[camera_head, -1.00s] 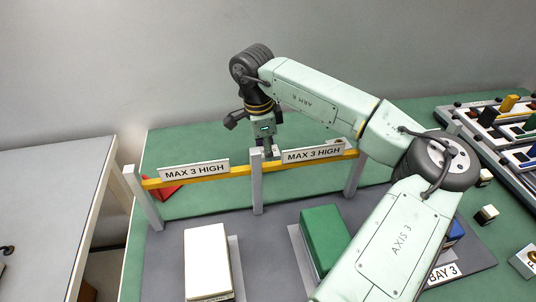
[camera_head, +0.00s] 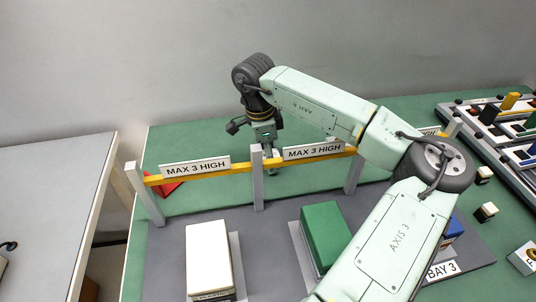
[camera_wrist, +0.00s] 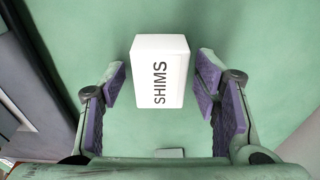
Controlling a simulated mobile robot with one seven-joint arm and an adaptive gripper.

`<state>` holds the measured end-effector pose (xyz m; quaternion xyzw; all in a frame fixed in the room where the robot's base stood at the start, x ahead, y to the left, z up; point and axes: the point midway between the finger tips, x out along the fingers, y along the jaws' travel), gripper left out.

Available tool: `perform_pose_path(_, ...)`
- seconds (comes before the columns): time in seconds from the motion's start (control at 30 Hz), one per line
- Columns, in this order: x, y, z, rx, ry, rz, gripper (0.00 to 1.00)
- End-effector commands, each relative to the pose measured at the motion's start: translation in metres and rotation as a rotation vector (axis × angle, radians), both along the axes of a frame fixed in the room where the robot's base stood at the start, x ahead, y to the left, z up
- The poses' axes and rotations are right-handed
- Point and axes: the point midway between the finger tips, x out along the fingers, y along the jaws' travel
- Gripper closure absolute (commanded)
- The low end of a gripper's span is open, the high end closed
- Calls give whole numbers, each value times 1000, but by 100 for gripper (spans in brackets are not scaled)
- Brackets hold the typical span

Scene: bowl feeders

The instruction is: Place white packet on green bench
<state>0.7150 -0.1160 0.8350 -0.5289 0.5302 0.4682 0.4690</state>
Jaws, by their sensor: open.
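A white packet marked SHIMS (camera_wrist: 162,70) shows in the wrist view, against the green bench (camera_wrist: 255,35). My gripper (camera_wrist: 162,84) is open, its purple finger pads on either side of the packet with visible gaps. In the head view my gripper (camera_head: 270,162) points down behind the yellow rail, over the green bench (camera_head: 312,180). The rail and the gripper largely hide the packet there. Another white block (camera_head: 208,250) tops a stack on the grey mat in front. I cannot tell the height between fingertips and packet.
The yellow rail (camera_head: 240,168) with grey posts and MAX 3 HIGH signs stands between my gripper and the grey mat (camera_head: 270,245). A green block (camera_head: 325,232) is on the mat. A red item (camera_head: 170,187) lies behind the rail at left. Racks (camera_head: 500,125) stand at right.

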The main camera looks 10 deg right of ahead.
Motion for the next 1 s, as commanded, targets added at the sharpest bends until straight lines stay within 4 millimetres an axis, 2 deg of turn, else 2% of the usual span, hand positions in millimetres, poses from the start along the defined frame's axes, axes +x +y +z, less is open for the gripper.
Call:
perform_pose_path(0.27,1,0,9,-2,-2,-1,44)
perform_pose_path(0.7,1,12,96,-1,-3,0,44)
perform_pose_path(0.8,1,12,110,-2,-1,-2,44)
perform_pose_path(1.0,0,14,122,0,-1,0,44)
